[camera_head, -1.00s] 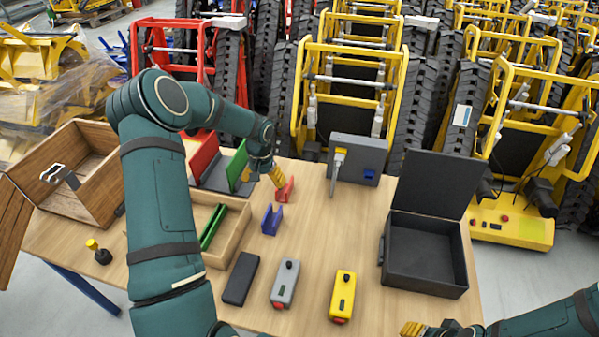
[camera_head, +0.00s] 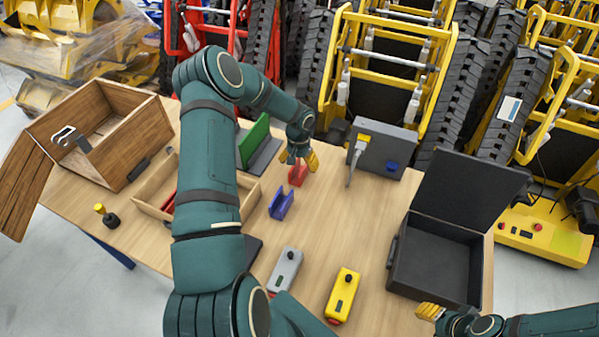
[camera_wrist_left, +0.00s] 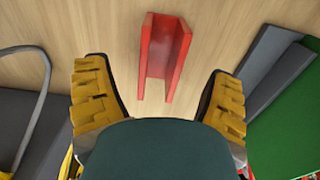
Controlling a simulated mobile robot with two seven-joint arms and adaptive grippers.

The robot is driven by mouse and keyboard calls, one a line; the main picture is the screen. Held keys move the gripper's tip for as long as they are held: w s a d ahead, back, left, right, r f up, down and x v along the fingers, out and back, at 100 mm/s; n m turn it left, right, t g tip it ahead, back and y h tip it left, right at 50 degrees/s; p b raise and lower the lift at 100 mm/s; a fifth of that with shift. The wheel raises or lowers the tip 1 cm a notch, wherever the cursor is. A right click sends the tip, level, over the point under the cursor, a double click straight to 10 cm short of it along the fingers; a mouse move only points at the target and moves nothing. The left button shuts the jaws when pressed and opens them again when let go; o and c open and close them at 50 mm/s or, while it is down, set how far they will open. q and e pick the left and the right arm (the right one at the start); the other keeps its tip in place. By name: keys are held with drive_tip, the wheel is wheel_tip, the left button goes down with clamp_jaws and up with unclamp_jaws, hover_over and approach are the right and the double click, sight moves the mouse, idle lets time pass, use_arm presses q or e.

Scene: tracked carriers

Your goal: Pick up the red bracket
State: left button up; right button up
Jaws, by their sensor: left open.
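The red bracket (camera_head: 298,174) is a small U-shaped channel lying on the wooden table, near its far edge. In the left wrist view the red bracket (camera_wrist_left: 164,58) lies ahead of and between the two yellow fingers. My left gripper (camera_head: 299,158) is open just above and behind the bracket, and its fingers do not touch it. The fingers of my left gripper (camera_wrist_left: 158,95) also show in the wrist view, one on each side. My right gripper (camera_head: 430,311) is at the lower right, away from the bracket; its jaw opening is not clear.
A blue bracket (camera_head: 281,204) lies close in front of the red one. A grey box with a cable (camera_head: 385,150) stands to the right. A green panel (camera_head: 255,141) on a grey base stands to the left. An open black case (camera_head: 438,225) and a wooden tray (camera_head: 150,207) flank the table.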

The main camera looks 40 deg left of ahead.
sight(299, 171)
use_arm(q)
drive_tip(key=shift+w+a+f, duration=0.1)
drive_tip(key=shift+w+f, duration=0.05)
drive_tip(key=shift+f, duration=1.2)
drive_tip(key=shift+w+a+f, duration=0.1)
drive_tip(key=shift+w+f, duration=0.05)
drive_tip(key=shift+f, duration=1.2)
drive_tip(key=c, duration=1.4)
